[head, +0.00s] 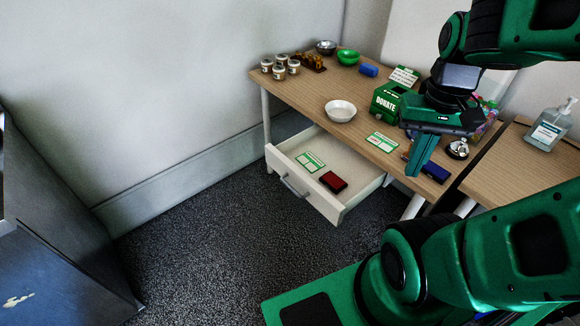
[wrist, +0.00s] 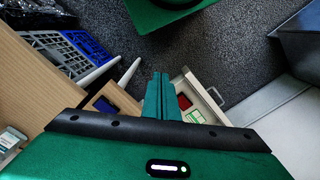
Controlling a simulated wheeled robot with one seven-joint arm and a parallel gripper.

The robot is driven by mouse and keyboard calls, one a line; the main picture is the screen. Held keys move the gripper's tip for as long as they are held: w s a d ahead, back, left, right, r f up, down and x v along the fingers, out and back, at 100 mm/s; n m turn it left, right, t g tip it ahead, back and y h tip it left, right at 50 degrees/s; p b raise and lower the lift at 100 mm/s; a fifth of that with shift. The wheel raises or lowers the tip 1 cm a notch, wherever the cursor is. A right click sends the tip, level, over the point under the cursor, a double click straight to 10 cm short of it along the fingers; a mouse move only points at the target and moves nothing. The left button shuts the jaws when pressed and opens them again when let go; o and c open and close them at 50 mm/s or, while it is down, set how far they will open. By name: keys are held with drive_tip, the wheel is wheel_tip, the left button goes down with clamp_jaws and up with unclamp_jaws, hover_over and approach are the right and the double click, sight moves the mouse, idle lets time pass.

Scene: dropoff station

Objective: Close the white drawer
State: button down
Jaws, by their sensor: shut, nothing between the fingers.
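The white drawer (head: 320,205) is pulled out from under the wooden table, with a grey handle (head: 295,187) on its front. It holds a green-and-white card (head: 309,162) and a dark red box (head: 333,182). The drawer also shows in the wrist view (wrist: 205,92), beyond my fingers, with its handle (wrist: 215,96) to the right. My gripper (head: 416,172) is shut and empty, pointing down over the table's front edge, to the right of the drawer. Its closed fingers also show in the wrist view (wrist: 159,80), apart from the drawer and hiding part of it.
The wooden table (head: 310,92) bears jars (head: 280,68), a white bowl (head: 340,111), a green bowl (head: 348,57), a green donate box (head: 386,104) and a bell (head: 457,148). A dark cabinet (head: 50,265) stands at left. The carpet (head: 200,250) before the drawer is clear.

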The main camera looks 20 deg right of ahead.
drive_tip(key=shift+w+a, duration=0.1)
drive_tip(key=shift+w, duration=0.1)
drive_tip(key=w+a+f+n+h, duration=0.1)
drive_tip(key=w+a+f+n, duration=0.15)
drive_tip(key=w+n, duration=0.45)
drive_tip(key=w+a+f+n+h, duration=0.1)
drive_tip(key=w+a+f+n, duration=0.15)
drive_tip(key=w+n, duration=0.45)
drive_tip(key=n+t, duration=0.1)
drive_tip(key=n, duration=1.3)
approach(295, 175)
drive_tip(key=s+a+r, duration=0.4)
drive_tip(key=a, duration=0.2)
drive_tip(key=shift+h, duration=0.4)
drive_tip(key=d+x, duration=0.1)
drive_tip(key=x, duration=0.6)
drive_tip(key=d+x, duration=0.1)
drive_tip(key=x, duration=0.3)
drive_tip(key=shift+w+d+r, duration=0.2)
drive_tip(key=shift+w+d, duration=0.05)
drive_tip(key=shift+d, duration=0.1)
drive_tip(key=shift+w+d, duration=0.2)
drive_tip(key=shift+d, duration=0.35)
